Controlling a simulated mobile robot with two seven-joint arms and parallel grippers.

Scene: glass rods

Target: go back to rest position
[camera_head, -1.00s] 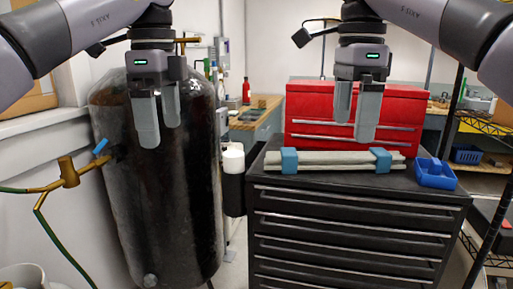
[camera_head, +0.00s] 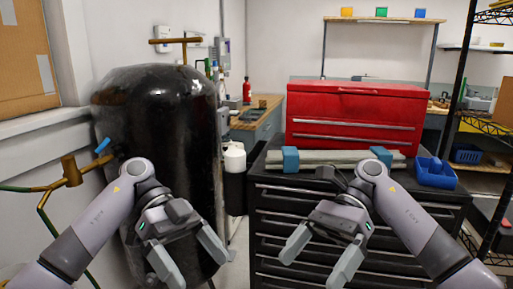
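My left gripper (camera_head: 190,258) is low in front of the black tank, with its two fingers spread apart and nothing between them. My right gripper (camera_head: 320,262) is low in front of the black drawer cabinet, also open and empty. The grey glass rods (camera_head: 332,156) lie across two blue holders, the left one (camera_head: 290,160) and the right one (camera_head: 381,155), on top of the cabinet. Both grippers are apart from the rods. My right arm's elbow partly overlaps the right holder in the picture.
A black tank (camera_head: 150,110) stands at the left, with a brass valve (camera_head: 70,172) beside it. The black drawer cabinet (camera_head: 440,207) carries a red toolbox (camera_head: 355,105) and a blue bin (camera_head: 436,173). A black wire shelf (camera_head: 455,100) stands at the right.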

